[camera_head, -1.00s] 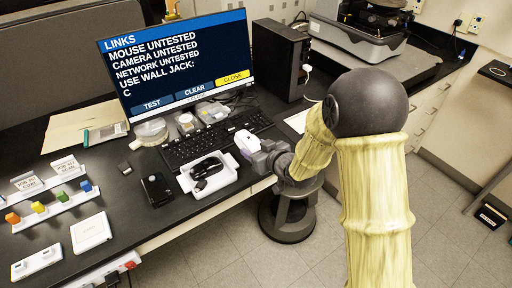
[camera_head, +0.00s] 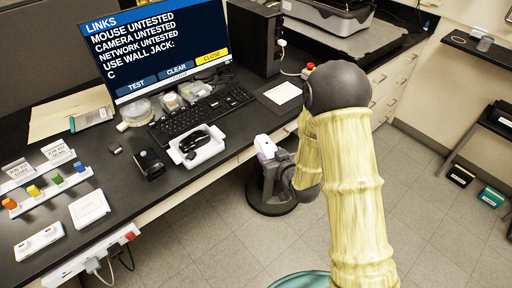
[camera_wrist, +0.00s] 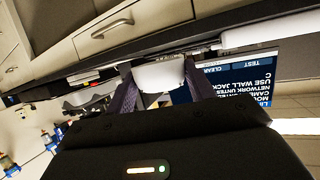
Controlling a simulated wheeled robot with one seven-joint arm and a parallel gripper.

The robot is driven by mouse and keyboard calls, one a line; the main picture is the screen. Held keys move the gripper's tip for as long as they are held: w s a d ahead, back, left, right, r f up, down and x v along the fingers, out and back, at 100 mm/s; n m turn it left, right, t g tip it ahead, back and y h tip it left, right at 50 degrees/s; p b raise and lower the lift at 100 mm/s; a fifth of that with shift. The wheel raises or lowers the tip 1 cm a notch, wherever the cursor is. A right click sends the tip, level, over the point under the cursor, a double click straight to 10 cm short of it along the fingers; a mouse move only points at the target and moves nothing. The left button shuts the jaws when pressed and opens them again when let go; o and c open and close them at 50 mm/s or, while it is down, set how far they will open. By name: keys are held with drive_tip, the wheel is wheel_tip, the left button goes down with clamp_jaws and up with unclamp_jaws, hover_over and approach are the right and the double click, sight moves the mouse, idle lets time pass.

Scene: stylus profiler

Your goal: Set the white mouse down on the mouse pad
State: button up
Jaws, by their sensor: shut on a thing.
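The white mouse (camera_head: 265,146) is between the fingers of my gripper (camera_head: 272,155), in front of the desk's front edge in the head view. In the wrist view the mouse (camera_wrist: 160,76) shows as a smooth white shape between the two dark fingers of the gripper (camera_wrist: 160,88), which is shut on it. A pale flat rectangle (camera_head: 283,93) lies on the desk to the right of the keyboard; it looks like the mouse pad. The mouse is apart from it, nearer the camera. The mouse's underside cannot be made out.
A black keyboard (camera_head: 200,112) lies before the monitor (camera_head: 155,45). A white tray (camera_head: 215,150) with dark items stands in front of it. A black computer tower (camera_head: 254,40) stands behind the pale rectangle. The desk around the rectangle is mostly clear.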

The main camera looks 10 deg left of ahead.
drive_tip(key=d+f+m+t+h, duration=0.1)
drive_tip(key=d+f+m+h, duration=0.2)
drive_tip(key=d, duration=0.7)
drive_tip(key=d+f+m+t+h, duration=0.1)
drive_tip(key=d+f+m+h, duration=0.2)
drive_tip(key=d+f, duration=0.5)
drive_tip(key=shift+s+d+f+h, duration=0.3)
drive_tip(key=shift+d+h, duration=0.3)
drive_tip(key=shift+d, duration=0.5)
